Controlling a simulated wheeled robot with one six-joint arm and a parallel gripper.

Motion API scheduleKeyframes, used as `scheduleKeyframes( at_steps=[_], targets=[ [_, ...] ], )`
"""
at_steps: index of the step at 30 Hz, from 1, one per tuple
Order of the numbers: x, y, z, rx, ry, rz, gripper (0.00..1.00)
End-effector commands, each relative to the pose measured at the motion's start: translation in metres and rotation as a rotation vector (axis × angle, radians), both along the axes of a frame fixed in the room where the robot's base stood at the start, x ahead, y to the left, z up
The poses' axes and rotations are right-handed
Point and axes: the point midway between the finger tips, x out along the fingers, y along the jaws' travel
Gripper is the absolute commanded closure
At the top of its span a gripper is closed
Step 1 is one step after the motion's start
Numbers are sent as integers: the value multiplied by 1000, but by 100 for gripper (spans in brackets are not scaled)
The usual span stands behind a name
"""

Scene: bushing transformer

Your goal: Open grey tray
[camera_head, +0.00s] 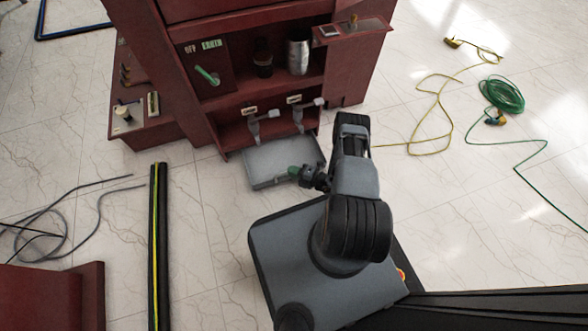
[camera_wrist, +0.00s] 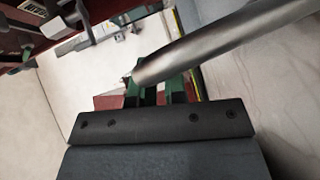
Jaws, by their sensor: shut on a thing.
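The grey tray (camera_head: 275,160) projects from the bottom of the red cabinet, below its lower shelf. My gripper (camera_head: 297,171) is at the tray's front right part, with green fingertips. In the wrist view the green fingers (camera_wrist: 158,88) are close together at a smooth grey metal bar (camera_wrist: 225,40), which looks like the tray's handle or edge. The bar crosses in front of the fingers and hides part of the grip. My gripper is shut on it.
The red cabinet (camera_head: 215,125) holds bottles and two hanging grey levers (camera_head: 254,128) above the tray. A black and yellow strip (camera_head: 158,240) lies on the floor at left. A yellow cable (camera_head: 437,95) and green cable coil (camera_head: 502,95) lie at right.

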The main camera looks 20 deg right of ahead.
Motion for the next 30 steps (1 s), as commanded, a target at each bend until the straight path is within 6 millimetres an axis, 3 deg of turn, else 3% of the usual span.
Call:
scheduleKeyframes(
  at_steps=[14,15,22,30],
  targets=[
    [0,6,0,1,0,13,100],
    [0,6,0,1,0,13,84],
    [0,4,0,0,0,9,62],
    [1,3,0,0,0,7,62]
  ],
)
